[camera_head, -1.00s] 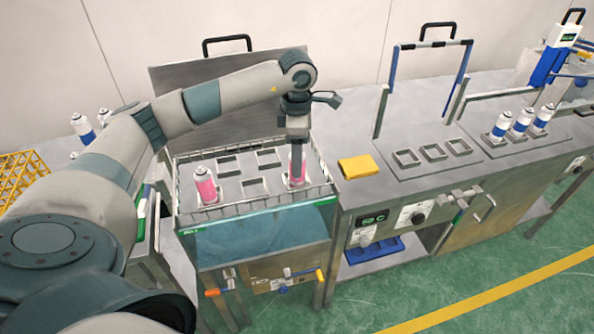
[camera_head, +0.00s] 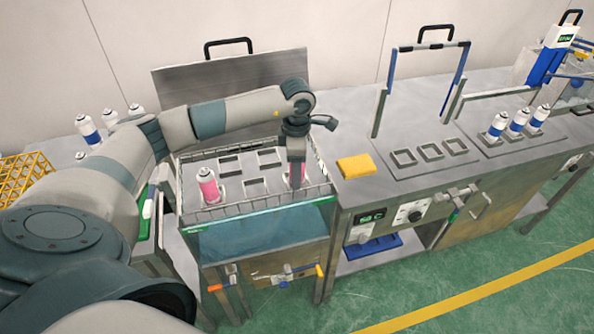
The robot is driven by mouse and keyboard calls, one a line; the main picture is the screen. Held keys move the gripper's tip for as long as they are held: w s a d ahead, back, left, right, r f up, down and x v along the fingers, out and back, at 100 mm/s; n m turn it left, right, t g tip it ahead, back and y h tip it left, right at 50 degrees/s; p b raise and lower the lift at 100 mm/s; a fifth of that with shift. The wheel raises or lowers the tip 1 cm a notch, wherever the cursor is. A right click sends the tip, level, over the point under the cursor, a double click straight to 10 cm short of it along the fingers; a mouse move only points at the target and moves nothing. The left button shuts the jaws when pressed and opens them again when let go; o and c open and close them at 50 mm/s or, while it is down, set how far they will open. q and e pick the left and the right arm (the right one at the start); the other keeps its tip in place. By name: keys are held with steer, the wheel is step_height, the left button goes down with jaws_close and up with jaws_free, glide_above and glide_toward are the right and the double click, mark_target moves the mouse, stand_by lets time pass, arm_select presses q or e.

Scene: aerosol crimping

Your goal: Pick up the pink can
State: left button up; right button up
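One pink can (camera_head: 208,187) stands upright in the left front slot of the wire-railed water bath (camera_head: 257,208). A second pink can (camera_head: 304,173) stands in the right front slot, partly hidden by my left gripper (camera_head: 296,178). The gripper points straight down over this can, with its fingers at the can's upper body. The fingers overlap the can from this view, so I cannot tell whether they are closed on it. My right gripper is not in view.
Empty square slots lie behind the cans. A yellow block (camera_head: 356,166) sits right of the bath. Blue-and-white cans stand at far right (camera_head: 518,120) and back left (camera_head: 87,129). A raised lid (camera_head: 230,85) stands behind the bath. A yellow crate (camera_head: 22,178) is at left.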

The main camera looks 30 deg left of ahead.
arm_select(q)
steer(key=shift+c, duration=0.3)
steer(key=c, duration=1.1)
steer(key=shift+c, duration=0.2)
steer(key=shift+r, duration=0.2)
steer(key=shift+r+b, duration=0.55)
steer(key=shift+b, duration=0.1)
step_height(320, 180, up, 2)
steer(key=shift+w+r+b, duration=0.1)
steer(key=shift+r+b, duration=0.05)
steer(key=shift+b, duration=0.65)
steer(key=s+d+r+b, duration=0.2)
steer(key=d+r+b, duration=0.2)
steer(key=d+r, duration=0.3)
steer(key=shift+s+d+r, duration=0.15)
steer(key=shift+s+d, duration=0.1)
steer(key=shift+d, duration=1.95)
